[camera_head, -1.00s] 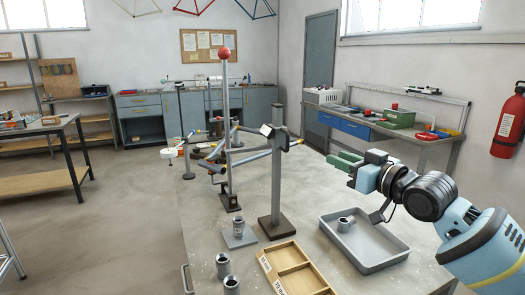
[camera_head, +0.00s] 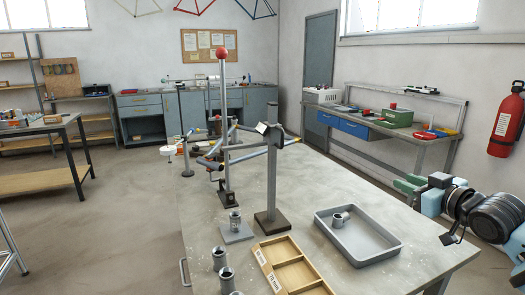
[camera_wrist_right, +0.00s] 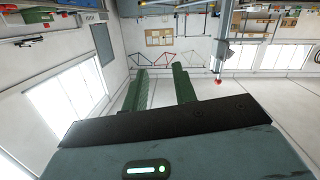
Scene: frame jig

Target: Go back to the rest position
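My right gripper (camera_head: 404,187) is at the right side in the head view, above and beyond the right edge of the work table (camera_head: 345,190). In the right wrist view its two green fingers (camera_wrist_right: 160,80) stand apart with nothing between them, so it is open and empty. My left gripper is in neither view. The frame jig (camera_head: 271,180) stands on the table, with grey posts, blue-grey tubes and a red ball (camera_head: 221,52) on top of one post.
A grey tray (camera_head: 350,250) with a metal fitting (camera_head: 340,219) in it is on the table near my right arm. A wooden divided box (camera_head: 287,250) and several metal fittings (camera_head: 219,258) are at the front. A fire extinguisher (camera_head: 507,122) hangs on the right wall.

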